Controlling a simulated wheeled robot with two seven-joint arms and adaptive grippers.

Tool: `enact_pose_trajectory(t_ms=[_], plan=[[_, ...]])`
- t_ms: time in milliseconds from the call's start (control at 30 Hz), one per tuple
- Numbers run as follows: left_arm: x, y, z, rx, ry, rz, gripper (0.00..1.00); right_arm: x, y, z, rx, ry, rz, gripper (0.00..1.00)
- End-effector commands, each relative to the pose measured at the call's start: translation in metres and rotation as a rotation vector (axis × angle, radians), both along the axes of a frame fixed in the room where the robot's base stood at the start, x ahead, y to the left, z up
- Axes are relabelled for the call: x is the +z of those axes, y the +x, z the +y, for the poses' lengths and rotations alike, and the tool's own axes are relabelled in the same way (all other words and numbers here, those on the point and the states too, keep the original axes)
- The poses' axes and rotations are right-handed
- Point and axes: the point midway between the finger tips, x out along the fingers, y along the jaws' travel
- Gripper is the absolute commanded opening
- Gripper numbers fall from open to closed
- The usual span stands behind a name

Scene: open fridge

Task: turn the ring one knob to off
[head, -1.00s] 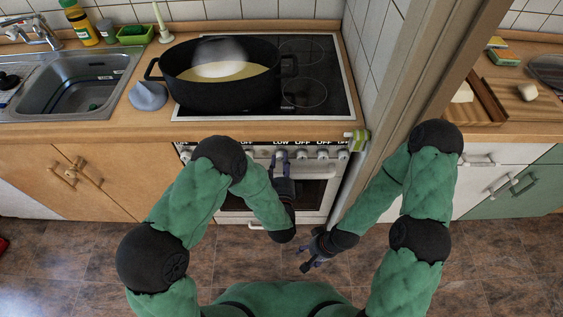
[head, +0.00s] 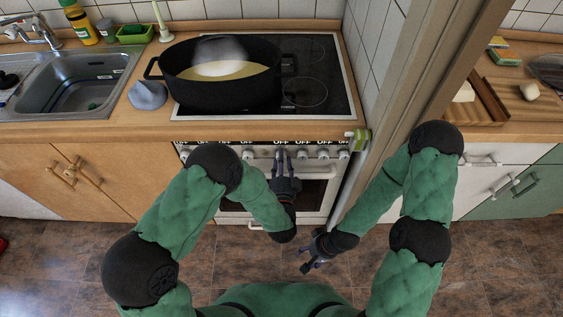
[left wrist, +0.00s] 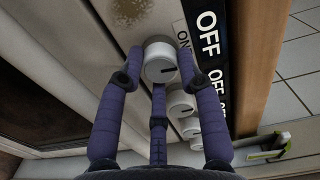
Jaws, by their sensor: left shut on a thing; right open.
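The white ring one knob (left wrist: 160,64) is in the left wrist view, with a dark pointer mark on its face. My left gripper (head: 280,156) is shut on this knob at the oven's front panel, with its purple fingers (left wrist: 158,80) on either side of it. In the head view the fingers mostly hide the knob. The label above it (head: 281,142) reads OFF. My right gripper (head: 310,264) is open and empty, low in front of the oven and away from the knobs.
More white knobs (head: 323,153) line the panel on both sides, with OFF labels to the right. A large black pot (head: 225,95) sits on the black cooktop (head: 318,70). The oven handle (head: 318,176) runs below the knobs. A wooden post (head: 415,80) stands to the right.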

Motion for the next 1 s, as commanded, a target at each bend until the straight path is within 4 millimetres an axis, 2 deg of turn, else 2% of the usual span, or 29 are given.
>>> enact_pose_trajectory(t_ms=[333,900,933,1000], plan=[[0.0028,0.0005,-0.004,-0.011,-0.153,-0.005,0.03,-0.0019,0.0,0.0,0.0,0.0,0.0,0.58],[0.0047,0.0013,-0.0042,-0.011,-0.183,-0.009,0.03,-0.002,0.0,0.0,0.0,0.0,0.0,0.58],[0.0047,0.0014,-0.0041,-0.011,-0.183,-0.009,0.44,-0.002,-0.0001,0.0,0.0,0.0,0.0,0.58],[0.0045,0.0012,-0.0038,-0.01,-0.183,-0.008,0.58,-0.002,0.0,0.0,0.0,0.0,0.0,0.58]])
